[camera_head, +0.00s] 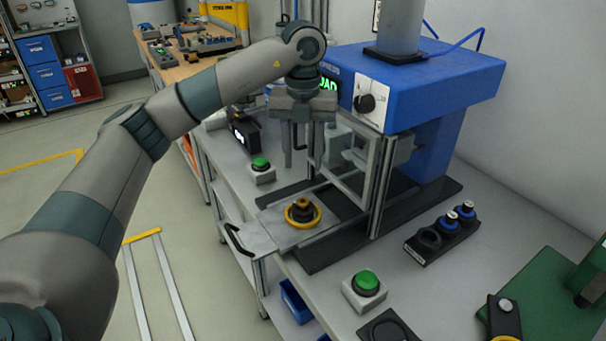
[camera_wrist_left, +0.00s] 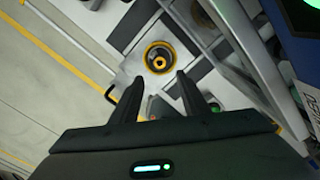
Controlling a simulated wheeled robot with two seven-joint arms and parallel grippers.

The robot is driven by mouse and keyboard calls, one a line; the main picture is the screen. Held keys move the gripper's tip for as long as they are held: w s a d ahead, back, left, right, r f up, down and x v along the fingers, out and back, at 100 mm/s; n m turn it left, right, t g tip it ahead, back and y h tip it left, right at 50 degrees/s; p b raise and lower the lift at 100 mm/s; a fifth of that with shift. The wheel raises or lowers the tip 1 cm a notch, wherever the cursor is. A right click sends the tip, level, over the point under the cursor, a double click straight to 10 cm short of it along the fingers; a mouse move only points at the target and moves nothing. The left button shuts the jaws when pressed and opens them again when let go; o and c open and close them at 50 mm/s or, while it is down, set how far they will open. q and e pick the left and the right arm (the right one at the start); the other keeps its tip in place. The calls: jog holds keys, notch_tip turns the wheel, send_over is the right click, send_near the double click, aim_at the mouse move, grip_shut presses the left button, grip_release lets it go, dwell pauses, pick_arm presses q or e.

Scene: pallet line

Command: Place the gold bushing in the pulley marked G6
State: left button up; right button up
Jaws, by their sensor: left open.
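A yellow-rimmed pulley (camera_head: 290,218) with a dark inside lies on the bare metal plate of the blue press. The gold bushing (camera_head: 302,203) stands upright in the pulley's middle. In the left wrist view the bushing (camera_wrist_left: 159,62) shows as a gold ring inside the yellow rim of the pulley (camera_wrist_left: 148,50). I cannot read a G6 mark. My left gripper (camera_head: 299,158) is open and empty above the pulley, apart from it. Its two fingers (camera_wrist_left: 160,92) show in the wrist view, spread with a clear gap. My right gripper is not in view.
The blue press (camera_head: 440,85) and its metal frame stand close behind the gripper. Green buttons (camera_head: 368,283) (camera_head: 261,163) sit on the bench. A black holder (camera_head: 432,245) with blue-ringed parts stands right. The bench between press and holder is partly clear.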

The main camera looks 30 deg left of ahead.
pick_arm(q)
jog(key=shift+r, duration=0.5)
dwell(1.1)
dwell(1.2)
